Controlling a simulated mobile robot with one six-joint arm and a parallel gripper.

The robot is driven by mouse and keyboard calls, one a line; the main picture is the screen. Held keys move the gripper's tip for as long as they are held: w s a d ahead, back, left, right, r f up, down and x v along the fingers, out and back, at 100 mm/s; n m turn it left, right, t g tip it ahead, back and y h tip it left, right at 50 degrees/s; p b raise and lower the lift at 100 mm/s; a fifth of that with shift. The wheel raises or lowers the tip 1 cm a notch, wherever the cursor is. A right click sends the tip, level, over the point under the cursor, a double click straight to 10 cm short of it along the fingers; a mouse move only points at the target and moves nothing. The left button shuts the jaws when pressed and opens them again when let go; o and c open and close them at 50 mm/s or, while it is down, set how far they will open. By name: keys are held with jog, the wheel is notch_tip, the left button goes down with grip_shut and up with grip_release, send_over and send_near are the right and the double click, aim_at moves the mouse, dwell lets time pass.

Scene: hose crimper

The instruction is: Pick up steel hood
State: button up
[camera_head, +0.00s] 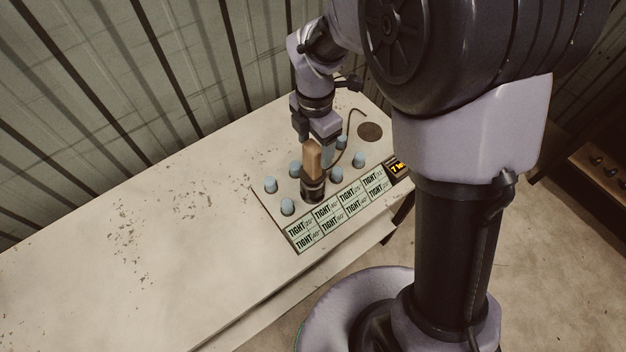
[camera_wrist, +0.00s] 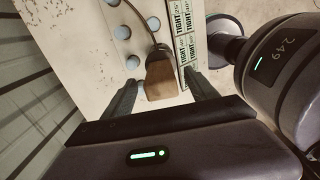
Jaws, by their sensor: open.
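No part is plainly recognisable as a steel hood. A tan-brown block (camera_head: 312,158) stands upright on a dark round piece (camera_head: 313,190) on the labelled board. In the wrist view the block (camera_wrist: 161,82) lies ahead, between the two dark fingers of my gripper (camera_wrist: 160,92), with a dark collar at its far end. My gripper (camera_head: 319,140) is open above the board, pointing down. Space shows on both sides of the block, and I see no grip on it. A thin dark hose or cable (camera_wrist: 136,14) curves to the collar.
Several pale blue round pegs (camera_head: 271,184) stand on the board around the block. Green "TIGHT" labels (camera_head: 330,209) line its front edge, beside a small lit display (camera_head: 397,168). A dark disc (camera_head: 369,131) lies behind. The white bench (camera_head: 130,240) is clear at left; a corrugated wall (camera_head: 130,80) rises behind.

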aim_at(313, 173)
jog(key=f, duration=0.1)
jog(key=f+b, duration=0.1)
jog(key=f, duration=0.2)
jog(key=shift+s+a+f, duration=0.1)
jog(key=shift+s+a, duration=0.05)
jog(key=shift+a, duration=0.15)
jog(key=shift+c, duration=0.9)
grip_shut()
jog(key=shift+r, duration=0.2)
